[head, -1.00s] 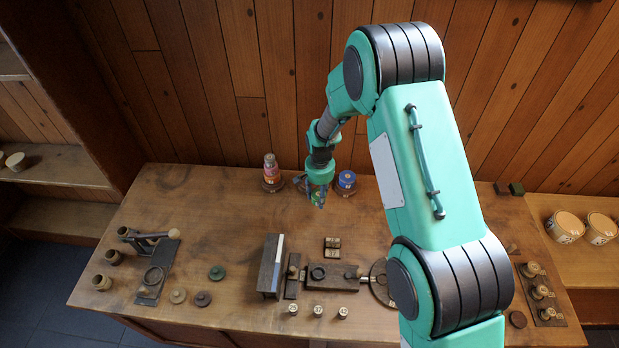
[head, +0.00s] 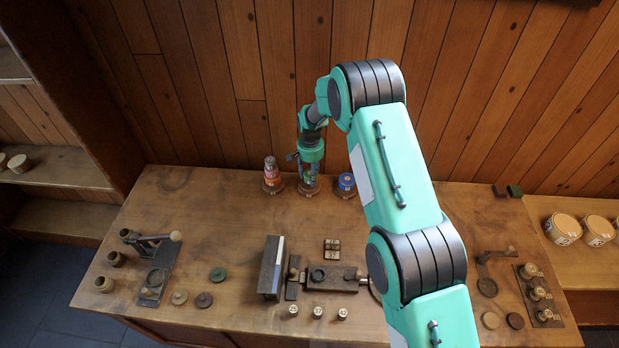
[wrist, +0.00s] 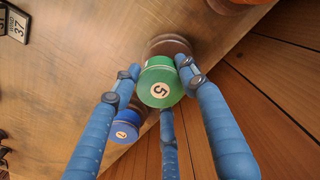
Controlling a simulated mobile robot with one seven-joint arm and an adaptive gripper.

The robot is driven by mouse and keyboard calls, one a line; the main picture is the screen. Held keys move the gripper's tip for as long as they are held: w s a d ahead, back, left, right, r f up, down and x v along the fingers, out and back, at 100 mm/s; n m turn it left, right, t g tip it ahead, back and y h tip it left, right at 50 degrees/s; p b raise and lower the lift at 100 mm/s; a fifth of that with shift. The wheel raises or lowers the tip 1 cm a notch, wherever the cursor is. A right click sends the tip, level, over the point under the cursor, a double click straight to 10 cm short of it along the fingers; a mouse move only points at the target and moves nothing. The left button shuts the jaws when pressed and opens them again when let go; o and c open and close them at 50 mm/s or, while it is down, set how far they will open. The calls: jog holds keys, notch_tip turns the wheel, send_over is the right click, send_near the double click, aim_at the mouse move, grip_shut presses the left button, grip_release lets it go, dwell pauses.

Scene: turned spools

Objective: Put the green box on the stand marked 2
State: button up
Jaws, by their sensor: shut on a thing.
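The green box is a round green tin (wrist: 161,86) with a white label reading 5 on its top. My gripper (head: 309,180) is shut on it, with blue fingers around its sides in the wrist view. A round brown stand (wrist: 170,46) shows just beyond the tin in the wrist view. In the head view the gripper is over the middle stand (head: 308,190) of the back row. I cannot tell whether the tin touches that stand. No number on the stand is readable. The fingers hide most of the tin in the head view.
A pink and orange stack (head: 271,172) stands left of my gripper, and a blue tin (head: 346,181) stands close on its right. The blue tin also shows in the wrist view (wrist: 122,130). A plank wall is behind. The table's left back area is clear.

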aim_at(309, 178)
jog(key=shift+w+a+f, duration=0.1)
jog(key=shift+w+a, duration=0.15)
jog(key=shift+w, duration=0.55)
jog(key=shift+f, duration=0.1)
jog(key=shift+f+p, duration=0.45)
jog(key=shift+f, duration=1.2)
jog(key=shift+f, duration=0.2)
jog(key=o, duration=1.1)
jog(key=shift+r, duration=0.1)
jog(key=shift+r, duration=0.1)
jog(key=shift+r+b, duration=0.85)
jog(key=shift+r, duration=5.15)
